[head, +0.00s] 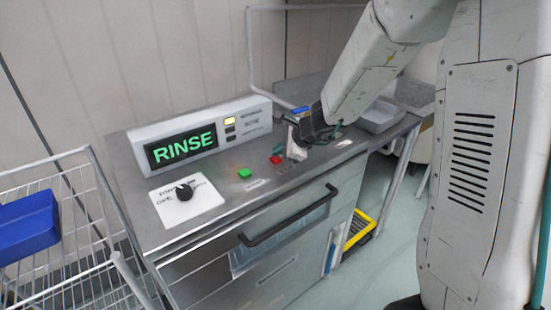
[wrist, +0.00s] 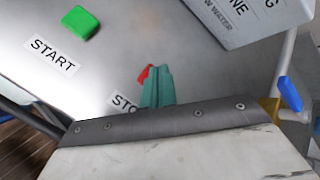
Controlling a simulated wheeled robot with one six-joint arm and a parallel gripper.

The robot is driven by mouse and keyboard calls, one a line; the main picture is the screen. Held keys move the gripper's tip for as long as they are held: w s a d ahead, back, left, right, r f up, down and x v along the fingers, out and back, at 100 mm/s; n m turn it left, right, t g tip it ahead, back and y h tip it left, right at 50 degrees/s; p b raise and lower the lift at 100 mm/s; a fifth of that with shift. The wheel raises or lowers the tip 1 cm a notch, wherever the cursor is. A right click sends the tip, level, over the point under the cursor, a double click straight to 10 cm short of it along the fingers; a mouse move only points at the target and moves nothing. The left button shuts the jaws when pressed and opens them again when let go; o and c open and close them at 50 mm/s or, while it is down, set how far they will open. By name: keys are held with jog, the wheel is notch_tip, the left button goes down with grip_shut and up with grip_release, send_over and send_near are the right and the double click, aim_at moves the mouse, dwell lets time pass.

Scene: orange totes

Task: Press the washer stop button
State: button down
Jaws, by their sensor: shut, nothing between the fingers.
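The red stop button (head: 276,159) is on the steel top of the washer, right of the green start button (head: 244,173) in the head view. In the wrist view the red button (wrist: 145,75) is mostly hidden behind the teal fingertips of my gripper (wrist: 157,88). The "STO" label beside it is partly covered. My gripper is shut and empty, with its tips over or right beside the red button; I cannot tell if they touch it. The green button (wrist: 80,22) and its START label lie left of the fingers. The display panel (head: 200,137) reads RINSE.
A black knob (head: 184,191) sits on a white plate at the left of the top. A drawer handle (head: 290,217) juts from the front. A wire rack (head: 75,235) with a blue bin (head: 27,222) stands left. A sink (head: 378,117) lies right of my gripper.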

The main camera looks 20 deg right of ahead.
aim_at(279, 159)
jog(key=shift+f, duration=0.45)
dwell(0.3)
jog(key=shift+r, duration=0.9)
jog(key=shift+r, duration=2.5)
